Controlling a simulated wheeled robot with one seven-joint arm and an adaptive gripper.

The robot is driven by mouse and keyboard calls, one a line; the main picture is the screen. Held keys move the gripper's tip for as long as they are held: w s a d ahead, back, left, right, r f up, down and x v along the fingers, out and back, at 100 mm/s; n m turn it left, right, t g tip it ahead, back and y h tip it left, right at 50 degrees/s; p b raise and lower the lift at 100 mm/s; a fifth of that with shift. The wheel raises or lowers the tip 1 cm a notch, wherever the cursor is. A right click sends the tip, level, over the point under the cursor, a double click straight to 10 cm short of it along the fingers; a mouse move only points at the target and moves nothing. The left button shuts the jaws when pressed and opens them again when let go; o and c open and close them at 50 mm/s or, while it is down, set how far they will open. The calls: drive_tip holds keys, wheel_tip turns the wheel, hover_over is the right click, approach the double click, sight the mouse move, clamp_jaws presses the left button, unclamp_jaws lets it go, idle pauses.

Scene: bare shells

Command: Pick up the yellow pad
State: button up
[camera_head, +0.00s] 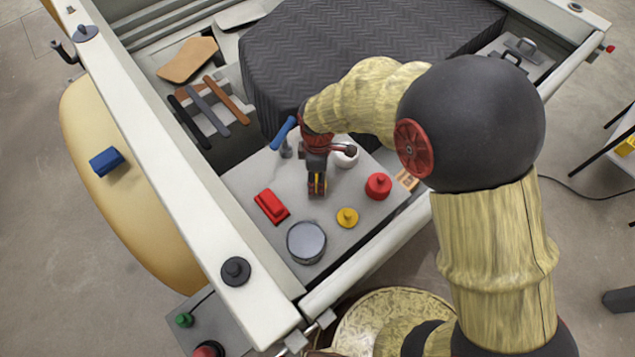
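A small round yellow piece with a raised knob (347,217) rests on the grey panel (330,240) in the head view; it is the clearest match for the yellow pad. My gripper (317,188) points down over the same panel, just to the left of and behind the yellow piece, apart from it. A little yellow also shows at my fingertips, too small to tell whether it is part of the gripper or a thing between the fingers. I cannot tell how far the fingers are apart.
Near my gripper are a red block (271,206), a grey round tin (306,243), a red knobbed piece (378,186), a white round piece (347,156) and a blue-handled item (283,133). Pale frame rails (205,180) border the panel. A dark ribbed cover (350,45) lies behind.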

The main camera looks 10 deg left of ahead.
drive_tip(key=c, duration=0.9)
